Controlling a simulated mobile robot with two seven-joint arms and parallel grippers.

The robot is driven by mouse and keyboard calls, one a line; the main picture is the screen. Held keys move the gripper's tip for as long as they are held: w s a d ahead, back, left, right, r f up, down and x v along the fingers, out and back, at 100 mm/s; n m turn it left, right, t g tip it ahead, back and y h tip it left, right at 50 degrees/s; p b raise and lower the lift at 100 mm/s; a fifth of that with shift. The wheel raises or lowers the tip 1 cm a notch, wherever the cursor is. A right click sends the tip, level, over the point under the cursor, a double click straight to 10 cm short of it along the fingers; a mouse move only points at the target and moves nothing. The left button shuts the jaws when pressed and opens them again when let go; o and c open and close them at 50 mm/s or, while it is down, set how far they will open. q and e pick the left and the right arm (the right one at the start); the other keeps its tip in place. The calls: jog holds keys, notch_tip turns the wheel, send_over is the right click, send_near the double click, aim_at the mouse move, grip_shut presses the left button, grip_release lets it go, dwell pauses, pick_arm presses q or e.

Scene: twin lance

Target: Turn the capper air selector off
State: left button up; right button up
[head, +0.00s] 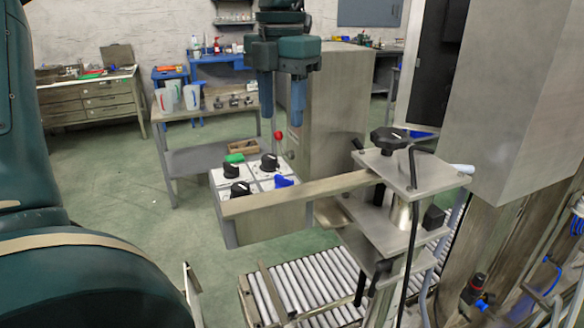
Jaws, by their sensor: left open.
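A grey control panel (213,178) stands mid-view, with white plates on its sloped top. It carries three black rotary knobs, at the back (269,162), left (231,170) and front (240,189), and a blue selector handle (284,181) at the right. No label is readable, so I cannot tell which one is the capper air selector. My right gripper is not seen.
A red ball-topped lever (278,136) rises behind the knobs. A metal bar (300,194) crosses in front of the panel to a clamp stand with a black star knob (388,139). A roller conveyor (310,287) lies below. A grey cabinet (335,105) stands behind.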

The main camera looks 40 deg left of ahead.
aim_at(282, 178)
pick_arm(q)
notch_tip(282, 178, down, 12)
jog(key=shift+f+p, duration=0.1)
jog(key=shift+p, duration=0.4)
jog(key=shift+c, duration=0.5)
jog(key=c, duration=0.6)
